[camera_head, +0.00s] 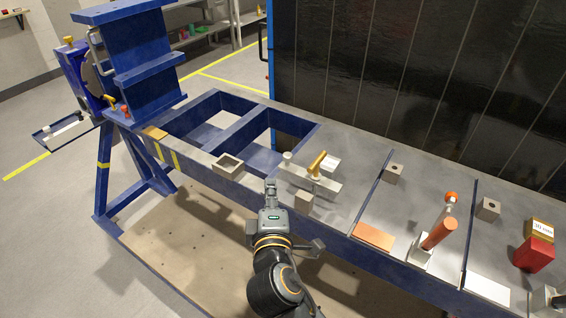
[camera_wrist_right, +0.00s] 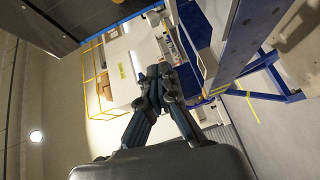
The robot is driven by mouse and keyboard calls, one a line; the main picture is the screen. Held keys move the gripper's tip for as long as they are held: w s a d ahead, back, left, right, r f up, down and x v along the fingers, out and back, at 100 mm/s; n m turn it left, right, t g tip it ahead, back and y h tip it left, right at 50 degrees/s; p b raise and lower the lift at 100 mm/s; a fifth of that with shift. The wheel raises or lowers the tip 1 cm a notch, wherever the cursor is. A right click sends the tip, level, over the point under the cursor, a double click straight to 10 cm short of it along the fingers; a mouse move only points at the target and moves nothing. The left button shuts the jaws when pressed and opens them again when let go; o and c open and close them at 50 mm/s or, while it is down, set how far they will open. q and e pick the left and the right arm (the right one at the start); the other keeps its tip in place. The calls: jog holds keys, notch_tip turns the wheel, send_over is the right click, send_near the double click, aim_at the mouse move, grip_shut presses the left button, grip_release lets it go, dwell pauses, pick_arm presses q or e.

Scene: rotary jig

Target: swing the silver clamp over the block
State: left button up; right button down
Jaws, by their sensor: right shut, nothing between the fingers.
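The silver clamp (camera_head: 298,175) is a flat bar on the grey table top, with a yellow handle (camera_head: 318,164) standing on it and a round knob at its far left end. A small beige block (camera_head: 304,201) stands at the table's front edge, just in front of the bar; the bar's relation to it is partly unclear. A pale block (camera_head: 330,163) is behind the handle. My right gripper (camera_head: 270,186) is shut and empty, pointing up at the table's front edge, left of the beige block. It also shows in the wrist view (camera_wrist_right: 163,78). My left gripper is out of view.
A hollow beige box (camera_head: 229,167) sits left of my gripper, beside the open blue frame. An orange-handled clamp (camera_head: 437,234), an orange plate (camera_head: 374,236) and a red box (camera_head: 534,254) are to the right. A dark panel (camera_head: 400,80) stands behind the table.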

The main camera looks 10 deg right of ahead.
jog(key=w+d+p, duration=0.1)
jog(key=w, duration=0.1)
jog(key=w+d, duration=0.1)
jog(key=w, duration=0.1)
jog(key=w+d+p, duration=0.1)
jog(key=w, duration=0.2)
jog(key=shift+f+p, duration=0.3)
jog(key=shift+f, duration=0.1)
jog(key=shift+w+d+f, duration=0.2)
jog(key=shift+w+d, duration=0.05)
jog(key=shift+d, duration=0.25)
